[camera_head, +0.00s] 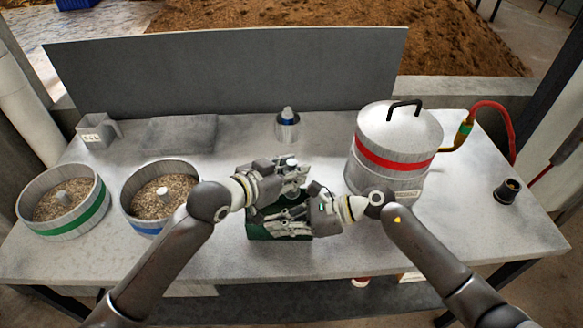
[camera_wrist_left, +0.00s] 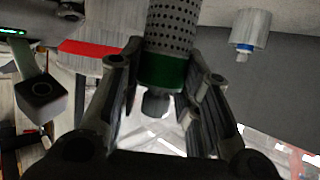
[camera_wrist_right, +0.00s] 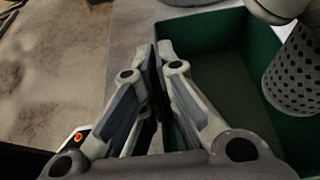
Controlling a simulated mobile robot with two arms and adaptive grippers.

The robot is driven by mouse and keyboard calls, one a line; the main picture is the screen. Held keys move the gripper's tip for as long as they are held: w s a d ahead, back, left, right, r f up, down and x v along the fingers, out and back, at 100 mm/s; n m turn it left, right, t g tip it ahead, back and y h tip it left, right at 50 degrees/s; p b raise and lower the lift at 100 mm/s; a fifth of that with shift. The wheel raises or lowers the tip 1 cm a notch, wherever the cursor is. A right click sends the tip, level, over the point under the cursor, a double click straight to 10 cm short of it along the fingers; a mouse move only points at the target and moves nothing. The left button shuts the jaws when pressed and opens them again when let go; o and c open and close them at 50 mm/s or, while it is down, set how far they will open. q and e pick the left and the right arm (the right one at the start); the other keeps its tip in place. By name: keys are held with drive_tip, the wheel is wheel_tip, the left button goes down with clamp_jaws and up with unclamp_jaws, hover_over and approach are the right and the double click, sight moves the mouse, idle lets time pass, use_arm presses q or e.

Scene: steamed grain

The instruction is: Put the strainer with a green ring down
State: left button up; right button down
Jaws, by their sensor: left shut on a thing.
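The strainer, a grey perforated cylinder with a green ring (camera_wrist_left: 163,72), is between the fingers of my left gripper (camera_wrist_left: 163,100), which is shut on it. The strainer's perforated body also shows at the right of the right wrist view (camera_wrist_right: 293,78), over or inside a green box (camera_wrist_right: 215,45); I cannot tell whether it touches the bottom. In the head view my left gripper (camera_head: 297,178) hides most of the strainer. My right gripper (camera_wrist_right: 158,62) has its fingertips together with nothing visible between them, beside the box's left wall. The box's front (camera_head: 258,233) shows below the grippers.
Two round grain pans, green-banded (camera_head: 72,222) and blue-banded (camera_head: 148,227), stand left. A red-banded steel pot (camera_head: 398,145) stands close on the right, with a hose (camera_head: 492,104).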

use_arm(q)
drive_tip(key=o, duration=1.1)
drive_tip(key=shift+c, duration=0.2)
drive_tip(key=shift+r, duration=0.15)
drive_tip(key=shift+s+a+r, duration=0.1)
drive_tip(key=shift+r, duration=0.5)
drive_tip(key=v, duration=1.1)
drive_tip(key=shift+s+a, duration=0.25)
drive_tip(key=shift+r, duration=0.15)
use_arm(e)
drive_tip(key=c, duration=1.6)
unclamp_jaws()
drive_tip(key=shift+o, duration=0.2)
drive_tip(key=shift+d, duration=0.1)
drive_tip(key=v, duration=1.1)
drive_tip(key=shift+d+r, duration=0.15)
drive_tip(key=shift+d, duration=0.25)
